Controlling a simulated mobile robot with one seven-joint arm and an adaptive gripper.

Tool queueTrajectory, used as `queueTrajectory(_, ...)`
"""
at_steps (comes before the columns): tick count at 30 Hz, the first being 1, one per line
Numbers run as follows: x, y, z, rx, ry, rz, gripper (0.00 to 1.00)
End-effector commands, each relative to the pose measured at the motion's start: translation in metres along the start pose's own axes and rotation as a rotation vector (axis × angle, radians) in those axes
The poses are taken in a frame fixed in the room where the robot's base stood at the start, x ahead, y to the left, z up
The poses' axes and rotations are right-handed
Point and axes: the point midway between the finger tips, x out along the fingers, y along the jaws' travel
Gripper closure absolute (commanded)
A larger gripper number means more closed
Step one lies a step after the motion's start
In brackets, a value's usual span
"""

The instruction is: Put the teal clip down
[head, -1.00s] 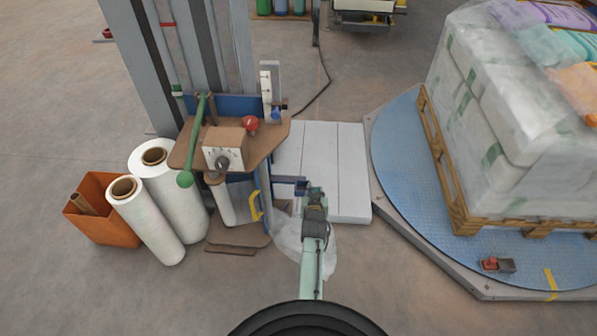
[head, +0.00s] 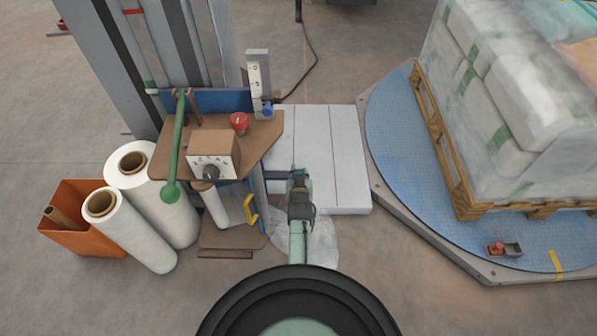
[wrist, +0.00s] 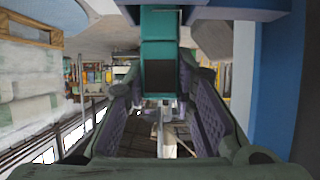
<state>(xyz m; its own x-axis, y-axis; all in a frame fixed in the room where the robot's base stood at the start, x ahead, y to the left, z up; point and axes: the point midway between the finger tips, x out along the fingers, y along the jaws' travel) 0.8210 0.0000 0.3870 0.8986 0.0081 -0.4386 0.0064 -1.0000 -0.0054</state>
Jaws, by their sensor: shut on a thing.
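The teal clip (wrist: 158,50) shows at the top centre of the wrist view, a blocky teal piece with a dark square face. My gripper (wrist: 160,88), with purple-grey pads, is shut on it. In the head view my gripper (head: 298,176) is beside the wrapper's column unit, above the pale floor plates. The clip cannot be made out there, hidden by my gripper and arm.
A dark blue bar (wrist: 225,12) is close above the clip. The brown control shelf (head: 262,133) with a red button (head: 239,122) stands left. Film rolls (head: 130,230) stand further left. A wrapped pallet load (head: 500,90) sits on the blue turntable (head: 400,150) at right.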

Motion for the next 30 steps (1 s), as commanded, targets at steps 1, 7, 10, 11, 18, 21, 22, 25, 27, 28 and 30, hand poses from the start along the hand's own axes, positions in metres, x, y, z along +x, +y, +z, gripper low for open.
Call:
queueTrajectory(1,0.0001,-0.0001,0.0009,0.000,0.002,0.000,1.00)
queueTrajectory(7,0.0000,-0.0003,-0.0002,0.000,0.002,0.000,1.00)
queueTrajectory(10,0.0018,-0.0003,0.0033,0.000,0.002,0.000,1.00)
queueTrajectory(11,0.0022,-0.0003,0.0040,0.000,0.002,0.000,1.00)
queueTrajectory(18,0.0014,-0.0003,0.0024,0.000,0.002,0.000,0.61)
queueTrajectory(21,0.0014,-0.0003,0.0024,-0.001,0.002,0.000,0.56)
queueTrajectory(22,0.0014,-0.0003,0.0024,-0.001,0.002,0.000,0.56)
queueTrajectory(25,0.0015,-0.0002,0.0023,0.000,0.002,0.000,0.56)
queueTrajectory(27,0.0014,-0.0003,0.0023,0.000,0.002,0.000,0.56)
queueTrajectory(28,0.0013,-0.0003,0.0020,0.000,0.002,0.000,0.56)
queueTrajectory(30,0.0002,-0.0002,-0.0004,0.000,0.003,0.000,0.56)
